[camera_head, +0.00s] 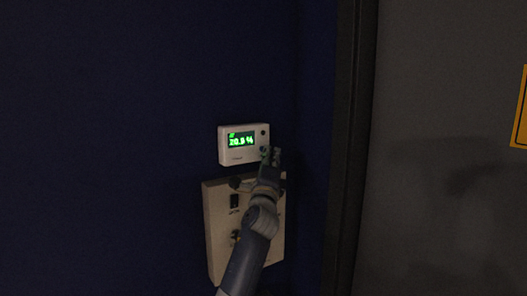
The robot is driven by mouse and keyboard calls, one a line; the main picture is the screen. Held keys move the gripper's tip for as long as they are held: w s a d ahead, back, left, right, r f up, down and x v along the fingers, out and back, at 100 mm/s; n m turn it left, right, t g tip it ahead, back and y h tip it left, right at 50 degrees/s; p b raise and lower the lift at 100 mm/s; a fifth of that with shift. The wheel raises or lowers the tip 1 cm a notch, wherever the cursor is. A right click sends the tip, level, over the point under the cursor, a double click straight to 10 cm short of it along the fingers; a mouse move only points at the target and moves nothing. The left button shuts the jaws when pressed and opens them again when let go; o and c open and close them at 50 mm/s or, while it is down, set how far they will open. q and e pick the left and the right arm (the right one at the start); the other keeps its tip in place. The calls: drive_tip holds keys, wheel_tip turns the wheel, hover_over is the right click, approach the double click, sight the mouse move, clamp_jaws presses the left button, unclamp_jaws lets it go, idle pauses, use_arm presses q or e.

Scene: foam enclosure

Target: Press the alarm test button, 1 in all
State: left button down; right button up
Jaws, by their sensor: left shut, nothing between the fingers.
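A small white alarm unit (233,157) with a lit green display (241,140) is fixed to the dark blue wall. The display reads about 20.9 %. One small dark round button (264,132) shows at the unit's upper right. Another round spot shows just below it, close to my fingertips; I cannot tell which is the test button. My left gripper (270,155) is shut and empty, pointing up at the unit's lower right corner. I cannot tell whether its tips touch the unit. My right gripper is out of view.
A beige switch panel (218,232) with dark switches and knobs is on the wall below the unit, partly hidden behind my left arm. A dark vertical frame (352,150) and a grey door or panel (440,120) with a yellow sign (521,112) stand to the right.

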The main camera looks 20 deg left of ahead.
use_arm(q)
drive_tip(key=shift+w+a, duration=0.1)
drive_tip(key=shift+a, duration=0.05)
idle(0.3)
drive_tip(key=shift+s+d, duration=0.5)
drive_tip(key=shift+d, duration=0.05)
drive_tip(key=s+d, duration=0.1)
drive_tip(key=d, duration=0.1)
drive_tip(key=s+d+p, duration=0.1)
drive_tip(key=s+d, duration=0.1)
idle(0.6)
idle(0.6)
